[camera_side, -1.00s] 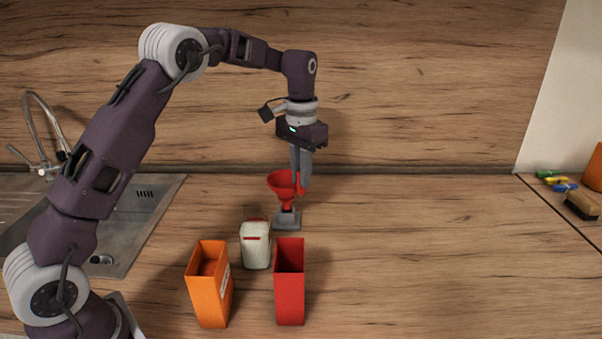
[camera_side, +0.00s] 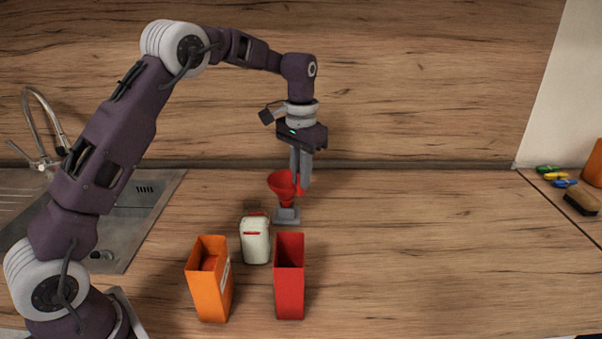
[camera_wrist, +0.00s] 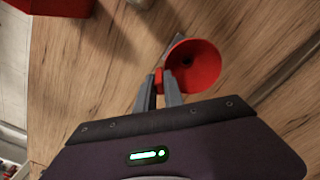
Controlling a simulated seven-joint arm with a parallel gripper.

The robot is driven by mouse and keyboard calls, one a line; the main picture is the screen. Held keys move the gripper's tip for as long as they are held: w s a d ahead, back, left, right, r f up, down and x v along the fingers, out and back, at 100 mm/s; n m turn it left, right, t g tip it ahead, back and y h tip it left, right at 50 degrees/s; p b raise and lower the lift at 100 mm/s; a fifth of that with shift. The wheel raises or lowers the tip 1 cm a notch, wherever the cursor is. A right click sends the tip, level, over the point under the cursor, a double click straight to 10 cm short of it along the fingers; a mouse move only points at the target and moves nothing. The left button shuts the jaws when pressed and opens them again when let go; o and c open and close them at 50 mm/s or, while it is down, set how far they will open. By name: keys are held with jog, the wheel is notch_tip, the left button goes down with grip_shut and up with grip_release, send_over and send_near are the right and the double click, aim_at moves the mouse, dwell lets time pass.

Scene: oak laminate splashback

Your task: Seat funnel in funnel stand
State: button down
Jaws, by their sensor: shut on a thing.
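A red funnel (camera_side: 281,183) is upright with its wide mouth up, at the middle of the counter in the side view. My gripper (camera_side: 301,187) points down beside it and is shut on the funnel's handle on its right side. In the wrist view the fingers (camera_wrist: 163,92) pinch the red handle, and the open cone of the funnel (camera_wrist: 200,64) faces the camera. The grey funnel stand (camera_side: 287,215) is directly under the funnel. The funnel's lower end meets the stand's top in the side view; how deep it sits is hidden.
A cream container with a red cap (camera_side: 255,240), an orange open box (camera_side: 209,285) and a red open box (camera_side: 290,280) stand in front of the stand. A sink (camera_side: 140,215) is at left. Coloured clips (camera_side: 556,176) and a brush (camera_side: 581,201) lie at far right.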

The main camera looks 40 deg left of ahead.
jog(key=shift+f, duration=0.8)
jog(key=c, duration=1.4)
grip_release()
jog(key=shift+o, duration=0.2)
notch_tip(320, 180, up, 7)
jog(key=shift+r, duration=0.1)
